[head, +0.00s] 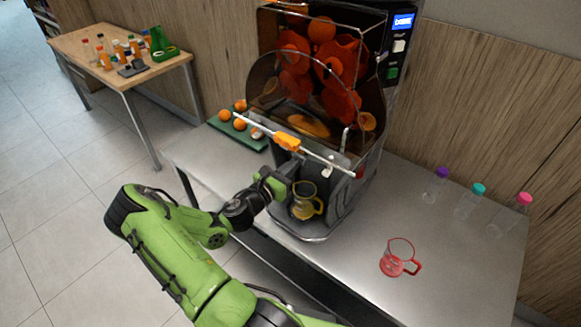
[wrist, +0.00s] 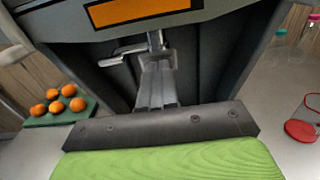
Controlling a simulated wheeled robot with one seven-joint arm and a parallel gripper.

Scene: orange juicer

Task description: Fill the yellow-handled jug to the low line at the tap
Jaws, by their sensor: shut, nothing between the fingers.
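The yellow-handled jug (head: 304,208) stands upright on the juicer's base, in the bay under the tap. Its handle faces right; it looks tinted yellowish, but I cannot read its level or its lines. The tap, with a metal lever, shows in the wrist view (wrist: 154,44) just beyond my fingertips. My gripper (head: 287,172) is shut and empty, at the front left of the bay, above and beside the jug. In the wrist view its closed fingers (wrist: 157,88) point at the tap. I cannot tell whether they touch the lever. The jug is hidden in that view.
The juicer (head: 318,90) has oranges inside and a lit display. A red-handled jug (head: 398,259) stands right on the steel counter (head: 350,290). Several capped bottles (head: 469,203) stand farther right. A green tray (head: 222,127) of oranges lies left. A wooden side table (head: 75,45) stands back left.

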